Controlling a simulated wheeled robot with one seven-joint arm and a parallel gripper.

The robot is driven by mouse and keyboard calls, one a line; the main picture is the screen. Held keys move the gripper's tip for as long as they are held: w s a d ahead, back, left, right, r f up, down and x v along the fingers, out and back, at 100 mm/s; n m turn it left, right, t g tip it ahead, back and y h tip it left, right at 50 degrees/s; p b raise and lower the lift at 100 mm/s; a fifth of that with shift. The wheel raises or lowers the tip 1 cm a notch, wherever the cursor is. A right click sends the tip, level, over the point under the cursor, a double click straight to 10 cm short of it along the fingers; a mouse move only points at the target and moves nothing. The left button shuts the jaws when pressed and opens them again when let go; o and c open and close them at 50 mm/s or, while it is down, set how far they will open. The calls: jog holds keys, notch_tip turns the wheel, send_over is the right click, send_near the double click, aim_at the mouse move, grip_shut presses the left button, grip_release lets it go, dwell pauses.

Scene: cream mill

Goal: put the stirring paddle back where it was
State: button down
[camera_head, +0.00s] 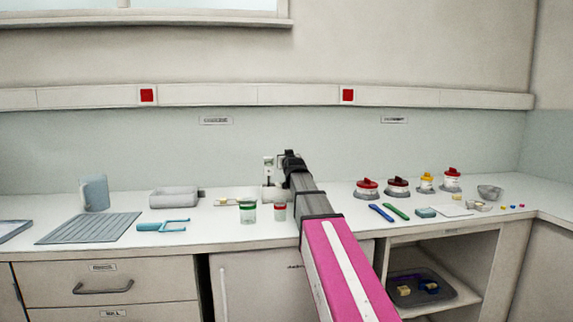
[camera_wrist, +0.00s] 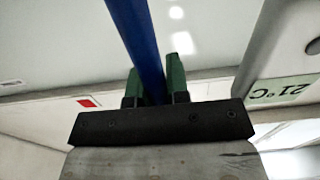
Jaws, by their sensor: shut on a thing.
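My gripper (camera_wrist: 154,78) has its two green fingers shut on a long blue bar (camera_wrist: 137,35), which I take to be the stirring paddle's handle. The bar runs up out of the wrist view, so its far end is out of sight. In the head view my gripper (camera_head: 291,160) is at the back of the counter, in front of the wall. The paddle cannot be made out there behind my arm.
A green-rimmed cup (camera_head: 247,213) and a red-rimmed cup (camera_head: 280,212) stand left of my arm. Red-lidded jars (camera_head: 367,189), a blue tool (camera_head: 381,212) and a green tool (camera_head: 397,211) are to its right.

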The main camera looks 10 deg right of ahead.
jog(key=shift+f, duration=0.9)
jog(key=c, duration=1.1)
grip_release()
jog(key=s, duration=0.7)
jog(key=shift+s+r, duration=0.2)
jog(key=shift+s, duration=0.05)
